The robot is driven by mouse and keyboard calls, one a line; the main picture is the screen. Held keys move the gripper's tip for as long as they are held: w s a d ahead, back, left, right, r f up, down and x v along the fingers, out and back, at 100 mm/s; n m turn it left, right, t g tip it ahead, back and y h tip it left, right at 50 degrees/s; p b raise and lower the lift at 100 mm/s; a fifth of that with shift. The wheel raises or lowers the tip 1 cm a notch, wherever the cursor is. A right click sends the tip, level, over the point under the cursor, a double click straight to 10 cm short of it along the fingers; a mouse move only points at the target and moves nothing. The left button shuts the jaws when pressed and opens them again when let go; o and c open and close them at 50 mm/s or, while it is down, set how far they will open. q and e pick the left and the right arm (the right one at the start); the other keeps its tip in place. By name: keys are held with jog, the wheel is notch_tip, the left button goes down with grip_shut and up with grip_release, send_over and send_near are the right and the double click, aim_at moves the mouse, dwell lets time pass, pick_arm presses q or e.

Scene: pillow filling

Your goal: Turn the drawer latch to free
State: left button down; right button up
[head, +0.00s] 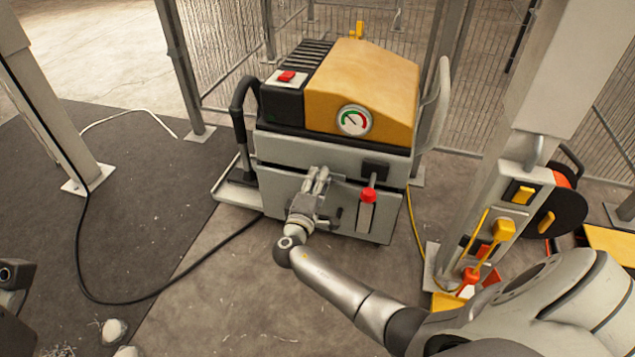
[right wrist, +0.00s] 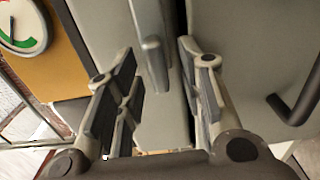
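The drawer latch (right wrist: 152,55) is a slim grey bar beside the dark seam of the machine front in the right wrist view. My right gripper (head: 320,174) is at the machine's front in the head view and hides the latch there. In the right wrist view the gripper (right wrist: 155,75) is open, with one finger on each side of the latch. I see gaps between fingers and latch; contact is not clear. The drawer front (head: 285,190) is closed, with a dark handle (right wrist: 300,98) right of the gripper. A dark part at the head view's lower left may be my left gripper; its fingers cannot be made out.
The machine has a yellow cover (head: 375,85), a gauge (head: 354,121) and a red-knobbed lever (head: 368,195) right of my gripper. A post (head: 500,180) with yellow fittings stands at the right. A black cable (head: 150,298) lies on the floor at the left.

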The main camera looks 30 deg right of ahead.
jog(key=v, duration=1.2)
jog(key=shift+w, duration=0.1)
